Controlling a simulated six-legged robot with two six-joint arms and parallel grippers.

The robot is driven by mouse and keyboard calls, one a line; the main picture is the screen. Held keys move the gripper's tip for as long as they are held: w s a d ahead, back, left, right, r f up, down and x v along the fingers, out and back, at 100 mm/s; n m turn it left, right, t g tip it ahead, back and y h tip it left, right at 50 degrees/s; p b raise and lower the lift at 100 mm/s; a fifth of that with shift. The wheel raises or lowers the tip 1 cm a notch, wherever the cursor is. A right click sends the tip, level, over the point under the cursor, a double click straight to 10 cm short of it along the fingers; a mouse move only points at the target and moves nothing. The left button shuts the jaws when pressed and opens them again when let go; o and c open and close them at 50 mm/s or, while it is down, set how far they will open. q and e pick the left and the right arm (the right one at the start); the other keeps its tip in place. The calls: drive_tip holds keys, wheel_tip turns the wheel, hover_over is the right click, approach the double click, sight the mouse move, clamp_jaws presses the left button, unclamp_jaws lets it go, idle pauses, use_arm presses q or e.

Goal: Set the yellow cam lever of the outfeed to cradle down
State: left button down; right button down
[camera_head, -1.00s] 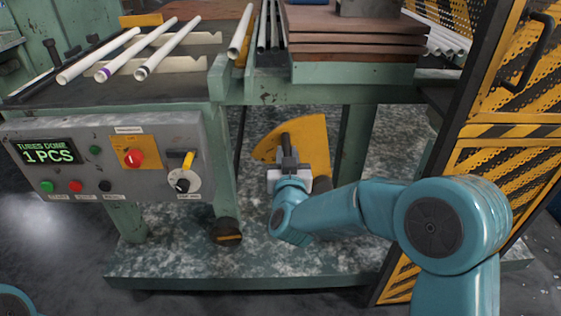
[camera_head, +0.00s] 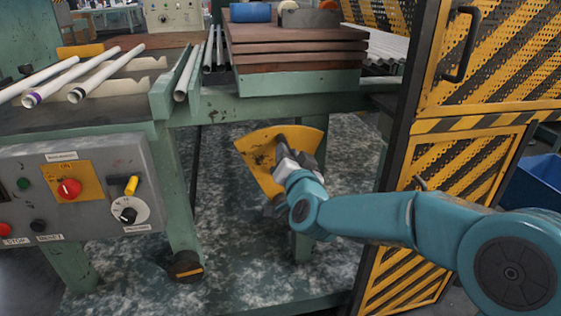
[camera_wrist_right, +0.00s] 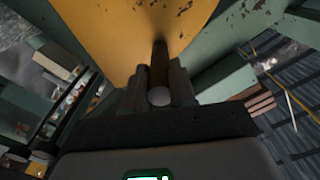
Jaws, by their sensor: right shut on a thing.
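The yellow cam (camera_head: 258,150) is a worn, fan-shaped plate under the bench, in front of a green leg. My right gripper (camera_head: 284,152) is at the dark lever on its front face and shut on it. In the right wrist view, the yellow plate (camera_wrist_right: 95,28) fills the top. The gripper fingers (camera_wrist_right: 158,88) stand on both sides of the dark lever, whose pale round end (camera_wrist_right: 159,97) shows between them. The lower part of the cam is partly hidden by my gripper. My left gripper is not in view.
A grey control box (camera_head: 85,190) with a red knob and a small yellow-handled selector hangs at the left. White tubes (camera_head: 75,75) lie on the bench. A yellow-black striped guard (camera_head: 460,170) stands close on the right, near my arm.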

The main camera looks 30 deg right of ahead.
drive_tip(key=shift+d, duration=0.1)
idle(0.3)
drive_tip(key=c, duration=0.9)
unclamp_jaws()
drive_tip(key=p+v, duration=0.1)
drive_tip(key=v, duration=1.5)
drive_tip(key=shift+s, duration=0.2)
